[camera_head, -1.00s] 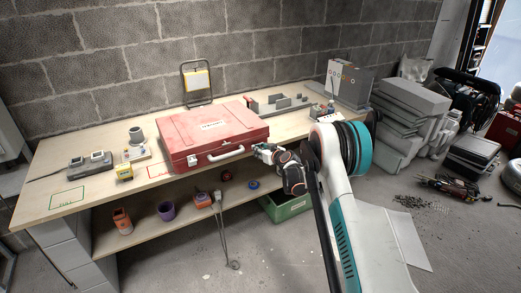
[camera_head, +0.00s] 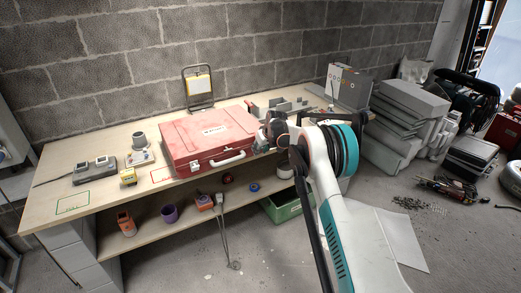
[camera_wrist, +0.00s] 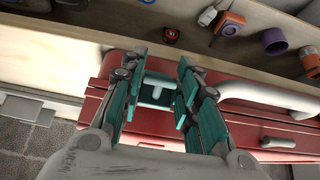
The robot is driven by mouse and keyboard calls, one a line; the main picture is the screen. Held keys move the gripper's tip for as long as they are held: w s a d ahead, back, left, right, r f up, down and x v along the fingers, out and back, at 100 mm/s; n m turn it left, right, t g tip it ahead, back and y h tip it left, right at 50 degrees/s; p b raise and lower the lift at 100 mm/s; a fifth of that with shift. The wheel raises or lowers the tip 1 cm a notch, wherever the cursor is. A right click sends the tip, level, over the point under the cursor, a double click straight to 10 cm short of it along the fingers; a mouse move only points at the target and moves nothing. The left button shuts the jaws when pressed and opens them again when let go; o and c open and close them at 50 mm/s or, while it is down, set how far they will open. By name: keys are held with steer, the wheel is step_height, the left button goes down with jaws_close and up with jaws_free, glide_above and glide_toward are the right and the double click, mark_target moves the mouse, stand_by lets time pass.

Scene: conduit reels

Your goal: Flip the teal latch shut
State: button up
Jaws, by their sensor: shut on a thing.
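The red case (camera_head: 208,138) lies on the workbench with its lid down and its white handle (camera_head: 228,160) facing the front edge. My gripper (camera_head: 268,136) is at the case's front right corner, right of the handle. In the wrist view my gripper (camera_wrist: 160,72) has its two teal-padded fingers around the teal latch (camera_wrist: 154,94) on the red case front. It looks shut on the latch, with the fingers some way apart. The handle (camera_wrist: 270,93) is beside the right finger there. The head view hides the teal latch behind my gripper and arm.
The wooden workbench (camera_head: 100,140) carries a work lamp (camera_head: 198,86) behind the case and a grey charger (camera_head: 95,170) at the left. A lower shelf (camera_head: 145,234) holds a purple cup (camera_head: 169,213) and tools. A green crate (camera_head: 290,207) is on the floor.

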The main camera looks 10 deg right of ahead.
stand_by(0.3)
steer(key=o, duration=1)
steer(key=v, duration=1.2)
steer(key=shift+w+a+r, duration=0.1)
steer(key=shift+w+a, duration=0.05)
